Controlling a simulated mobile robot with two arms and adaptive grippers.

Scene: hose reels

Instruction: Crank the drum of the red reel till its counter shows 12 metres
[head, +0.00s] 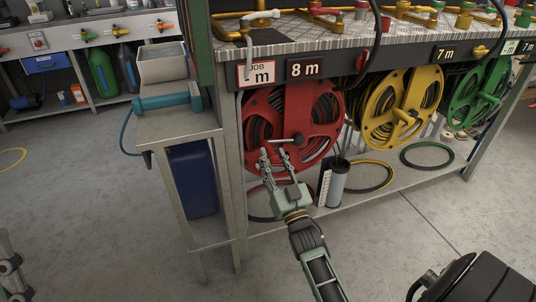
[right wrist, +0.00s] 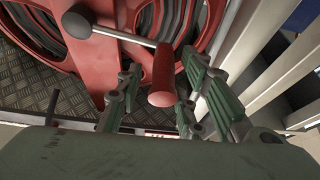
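The red reel (head: 318,108) hangs under the bench, wound with dark hose; its drum also shows in the right wrist view (right wrist: 112,50). The counter (head: 305,68) above it reads 8 m. The crank arm (right wrist: 122,35) runs from the hub to a red crank handle (right wrist: 163,72). My right gripper (head: 274,153) is at the crank in the head view. In the right wrist view its fingers (right wrist: 162,95) are apart on both sides of the handle, with gaps showing. Part of my left gripper (head: 10,266) shows at the left edge; its opening is unclear.
A job sign (head: 256,74) left of the counter has its number hidden by a hanging grey lever. Yellow (head: 392,108) and green (head: 478,98) reels hang to the right. A side table (head: 178,130) stands left.

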